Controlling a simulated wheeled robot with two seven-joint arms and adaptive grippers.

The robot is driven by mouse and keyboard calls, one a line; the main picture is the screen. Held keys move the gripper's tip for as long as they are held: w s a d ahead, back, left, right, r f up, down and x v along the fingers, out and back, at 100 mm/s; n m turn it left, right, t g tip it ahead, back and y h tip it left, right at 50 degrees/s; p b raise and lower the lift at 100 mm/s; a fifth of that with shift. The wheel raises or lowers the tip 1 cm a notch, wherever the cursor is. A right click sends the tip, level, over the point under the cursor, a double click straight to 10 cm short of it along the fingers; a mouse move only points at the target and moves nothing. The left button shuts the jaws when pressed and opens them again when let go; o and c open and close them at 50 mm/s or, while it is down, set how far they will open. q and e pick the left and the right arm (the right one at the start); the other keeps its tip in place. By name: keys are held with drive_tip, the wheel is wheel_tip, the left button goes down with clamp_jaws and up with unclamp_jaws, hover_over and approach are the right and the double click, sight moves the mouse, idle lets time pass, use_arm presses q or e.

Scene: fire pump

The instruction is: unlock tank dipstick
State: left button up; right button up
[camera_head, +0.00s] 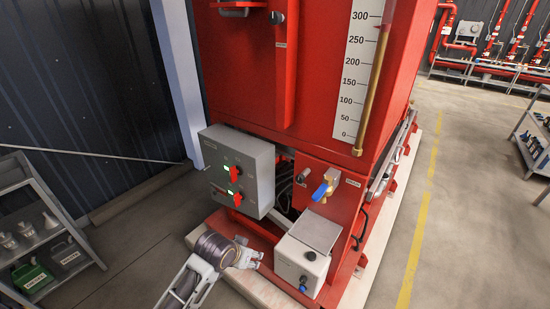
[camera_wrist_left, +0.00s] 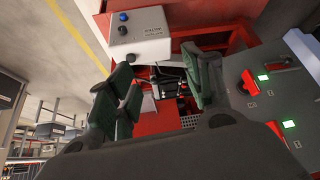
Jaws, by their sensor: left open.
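A large red tank (camera_head: 240,70) stands in the middle of the head view. A white scale (camera_head: 353,75) marked 0 to 300 is on its front, with a brass tube (camera_head: 373,90) beside it. A brass valve with a blue handle (camera_head: 321,191) sits below the scale. I cannot tell which part is the dipstick or its lock. My left gripper (camera_head: 250,258) is low in front of the tank base, left of a small white box (camera_head: 302,262). In the left wrist view its dark green fingers (camera_wrist_left: 163,88) are apart with nothing between them. My right gripper is out of view.
A grey control box (camera_head: 238,170) with red switches and green lights hangs left of the tank base. A shelf with funnels and a green can (camera_head: 33,278) stands at the left. Another shelf (camera_head: 535,140) is at the right. The floor by the yellow line (camera_head: 415,240) is clear.

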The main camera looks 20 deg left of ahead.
use_arm(q)
drive_tip(key=w+r+t+h, duration=0.1)
drive_tip(key=w+r+t, duration=0.1)
drive_tip(key=w+r, duration=0.65)
drive_tip(key=w+r+t+h, duration=0.1)
drive_tip(key=w+r+t, duration=0.15)
drive_tip(key=r, duration=1.15)
drive_tip(key=w+r+t+h, duration=0.1)
drive_tip(key=w+r+t, duration=0.1)
drive_tip(key=w+r, duration=0.65)
wheel_tip(320, 180, up, 18)
drive_tip(key=a+t+h, duration=0.1)
drive_tip(key=a+t, duration=0.1)
drive_tip(key=t, duration=0.1)
drive_tip(key=t+h, duration=0.1)
drive_tip(key=t, duration=0.1)
approach(273, 20)
drive_tip(key=s, duration=0.1)
drive_tip(key=s+a, duration=0.1)
drive_tip(key=shift+s+a+r+n+g, duration=0.1)
drive_tip(key=shift+s+r+n+g, duration=0.15)
drive_tip(key=shift+s+n, duration=0.15)
drive_tip(key=shift+w, duration=0.15)
drive_tip(key=p+x, duration=0.4)
drive_tip(key=x, duration=0.7)
drive_tip(key=shift+w, duration=0.1)
drive_tip(key=shift+p+x, duration=0.35)
drive_tip(key=shift+x, duration=0.65)
drive_tip(key=shift+w+d, duration=0.15)
drive_tip(key=shift+d, duration=0.05)
